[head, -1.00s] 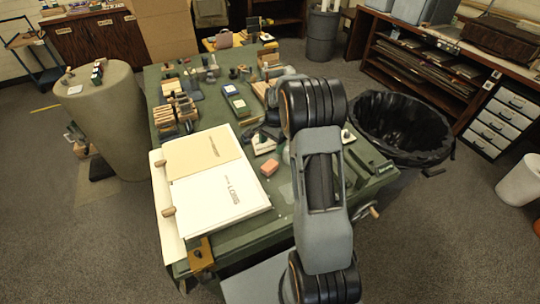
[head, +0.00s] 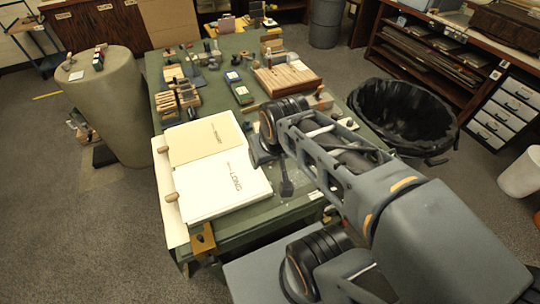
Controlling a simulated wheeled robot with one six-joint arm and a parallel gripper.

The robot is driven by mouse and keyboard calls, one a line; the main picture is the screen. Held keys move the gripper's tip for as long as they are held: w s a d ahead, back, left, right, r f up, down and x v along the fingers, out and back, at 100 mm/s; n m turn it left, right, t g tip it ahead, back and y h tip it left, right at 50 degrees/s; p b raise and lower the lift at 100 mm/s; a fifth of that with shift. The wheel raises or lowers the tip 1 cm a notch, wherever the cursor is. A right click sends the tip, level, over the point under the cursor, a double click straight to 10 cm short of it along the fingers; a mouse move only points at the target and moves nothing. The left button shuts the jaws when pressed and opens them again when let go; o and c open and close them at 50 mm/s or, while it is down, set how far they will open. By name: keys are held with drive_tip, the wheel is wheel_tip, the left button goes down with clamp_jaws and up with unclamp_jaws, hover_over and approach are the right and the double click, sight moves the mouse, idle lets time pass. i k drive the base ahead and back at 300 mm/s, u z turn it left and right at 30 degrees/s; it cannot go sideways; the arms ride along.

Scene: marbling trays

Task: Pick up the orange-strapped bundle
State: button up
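Small bundles of wooden pieces (head: 187,97) stand at the left side of the green table (head: 222,238). Bands show around some, but their colour is too small to tell, so I cannot single out the orange-strapped one. My arm reaches in from the lower right over the table. What seems to be my gripper (head: 286,187) is a dark shape low over the table, right of the white printed sheets. It is apart from these bundles. Its fingers are too dark and small to show whether they are open or hold anything.
A large pad of sheets (head: 222,190) covers the table's front left. A black-lined bin (head: 405,112) stands right of the table, a round pedestal (head: 118,110) left. Carpet is open at far left.

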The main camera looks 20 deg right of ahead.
sight(324, 101)
drive_tip(key=u, duration=0.05)
drive_tip(key=k, duration=0.5)
drive_tip(key=u, duration=2.85)
drive_tip(key=k, duration=1.55)
drive_tip(key=z, duration=2.5)
drive_tip(key=i, duration=0.5)
